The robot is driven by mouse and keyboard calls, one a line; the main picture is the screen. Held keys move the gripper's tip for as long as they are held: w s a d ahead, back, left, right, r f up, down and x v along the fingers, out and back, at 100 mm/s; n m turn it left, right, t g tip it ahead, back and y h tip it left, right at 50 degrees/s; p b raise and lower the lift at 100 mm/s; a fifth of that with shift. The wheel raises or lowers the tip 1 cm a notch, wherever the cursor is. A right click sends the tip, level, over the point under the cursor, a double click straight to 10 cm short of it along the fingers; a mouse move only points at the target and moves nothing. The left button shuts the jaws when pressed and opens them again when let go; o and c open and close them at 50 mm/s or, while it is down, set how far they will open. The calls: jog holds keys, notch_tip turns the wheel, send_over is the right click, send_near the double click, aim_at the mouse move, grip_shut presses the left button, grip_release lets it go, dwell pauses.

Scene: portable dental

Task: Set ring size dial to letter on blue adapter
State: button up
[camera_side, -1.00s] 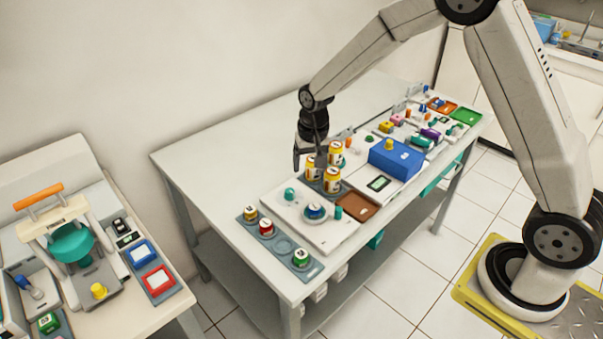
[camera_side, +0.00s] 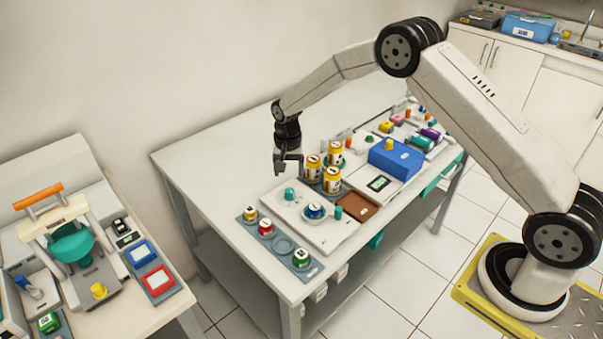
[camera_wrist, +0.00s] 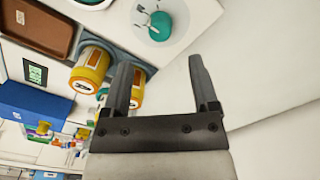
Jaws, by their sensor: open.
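My gripper (camera_side: 288,168) is open and empty, above the table just behind the white panel (camera_side: 325,234). Its two spread fingers also show in the wrist view (camera_wrist: 162,75). A teal knob (camera_side: 290,194) stands on the panel, below and close to the gripper. A teal round part (camera_wrist: 159,26) shows ahead of the fingers in the wrist view, apart from them. A blue round piece with a pale top (camera_side: 314,210) sits on the panel to the right of the teal knob. I cannot tell which is the ring size dial, and no letter is readable.
Yellow jars (camera_side: 314,168) stand close to the right of my gripper. A brown tray (camera_side: 361,206) and a blue box (camera_side: 396,160) lie beyond. A grey rack (camera_side: 282,243) holds several small jars in front. The table's back left is clear.

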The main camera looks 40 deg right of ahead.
aim_at(290, 190)
jog(key=shift+f, duration=3.65)
grip_shut()
